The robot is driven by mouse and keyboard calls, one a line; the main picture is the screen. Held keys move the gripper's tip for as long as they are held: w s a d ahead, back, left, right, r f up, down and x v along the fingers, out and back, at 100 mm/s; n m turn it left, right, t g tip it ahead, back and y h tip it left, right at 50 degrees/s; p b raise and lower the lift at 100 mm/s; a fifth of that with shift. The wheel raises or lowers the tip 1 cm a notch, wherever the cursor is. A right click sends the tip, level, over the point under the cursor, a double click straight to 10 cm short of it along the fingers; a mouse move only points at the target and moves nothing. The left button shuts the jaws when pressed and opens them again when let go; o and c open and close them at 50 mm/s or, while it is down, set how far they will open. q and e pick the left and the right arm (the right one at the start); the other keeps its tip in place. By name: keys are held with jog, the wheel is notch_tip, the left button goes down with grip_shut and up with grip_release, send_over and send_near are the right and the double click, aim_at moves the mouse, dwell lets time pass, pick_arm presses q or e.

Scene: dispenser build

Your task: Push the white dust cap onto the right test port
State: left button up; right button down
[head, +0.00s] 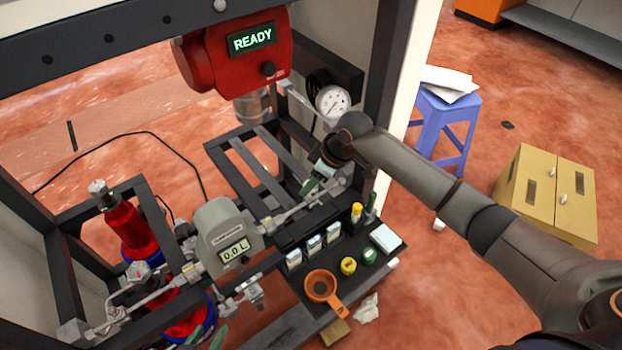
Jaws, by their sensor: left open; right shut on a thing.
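My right gripper (312,186) reaches in from the right and points down at the metal pipe line (292,214) right of the meter. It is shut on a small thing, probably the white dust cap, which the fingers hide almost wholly. The right test port is not clear to see; metal fittings show close by the fingertips, and I cannot tell whether the cap touches a port. My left gripper (205,339) is open at the bottom edge, with only its green fingertips showing, below the left valve fittings.
A grey meter (230,236) reading 0.0 L sits on the line. A dark tray (345,283) holds an orange cup (321,287), small bottles and yellow and green caps. The red READY unit (237,50), a gauge (332,102) and frame bars crowd the space above.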

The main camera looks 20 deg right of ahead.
jog(key=shift+f, duration=0.55)
dwell(0.4)
jog(key=shift+c, duration=1.8)
grip_release()
jog(key=shift+o, duration=0.4)
jog(key=shift+o, duration=1.2)
